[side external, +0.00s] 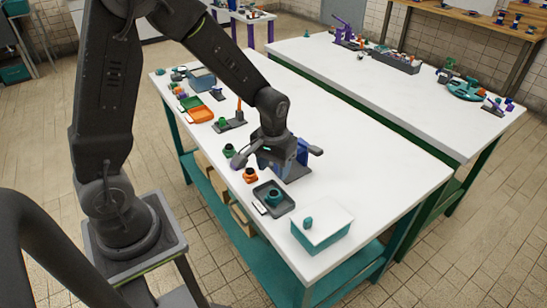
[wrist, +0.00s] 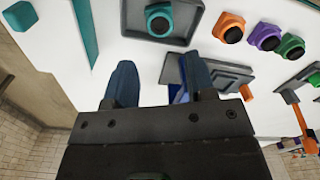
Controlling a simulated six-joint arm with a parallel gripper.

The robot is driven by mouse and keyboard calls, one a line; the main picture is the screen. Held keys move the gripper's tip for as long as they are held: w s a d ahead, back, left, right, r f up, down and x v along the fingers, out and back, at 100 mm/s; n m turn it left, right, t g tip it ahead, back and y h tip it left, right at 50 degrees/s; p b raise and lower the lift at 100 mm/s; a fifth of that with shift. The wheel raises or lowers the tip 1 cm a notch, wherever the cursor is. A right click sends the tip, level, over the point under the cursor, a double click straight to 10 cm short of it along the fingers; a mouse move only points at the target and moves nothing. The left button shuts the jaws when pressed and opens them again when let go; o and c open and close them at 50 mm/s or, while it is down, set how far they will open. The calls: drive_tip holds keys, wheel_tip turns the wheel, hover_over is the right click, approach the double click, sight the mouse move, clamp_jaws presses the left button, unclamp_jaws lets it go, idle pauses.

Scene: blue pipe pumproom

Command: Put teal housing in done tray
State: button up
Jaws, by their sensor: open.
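The teal housing (side external: 274,196) is a short ring-like part with a dark centre. It sits upright inside a dark grey tray (side external: 288,207) near the table's front edge. In the wrist view the teal housing (wrist: 159,19) and the tray (wrist: 187,40) show at the top, beyond my fingertips. A small pale label lies beside the tray; I cannot read it, so I cannot tell whether this is the done tray. My gripper (wrist: 158,82) is open, its two blue fingers apart, with no housing between them. It is above the table, behind the tray in the side view and apart from the housing.
Orange (wrist: 229,27), purple (wrist: 264,37) and green (wrist: 291,46) housings stand in a row beside the tray. A grey stepped fixture (wrist: 225,72) with blue parts is close to my right finger. The table's right side is clear.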

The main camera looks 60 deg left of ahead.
drive_tip(key=s+d+r+m+t, duration=0.1)
drive_tip(key=s+r+m+t, duration=0.1)
drive_tip(key=s+r, duration=0.5)
drive_tip(key=s+d+r+m+t, duration=0.2)
drive_tip(key=s+r, duration=0.5)
drive_tip(key=r, duration=0.5)
drive_tip(key=shift+s+t, duration=0.25)
drive_tip(key=shift+t, duration=0.55)
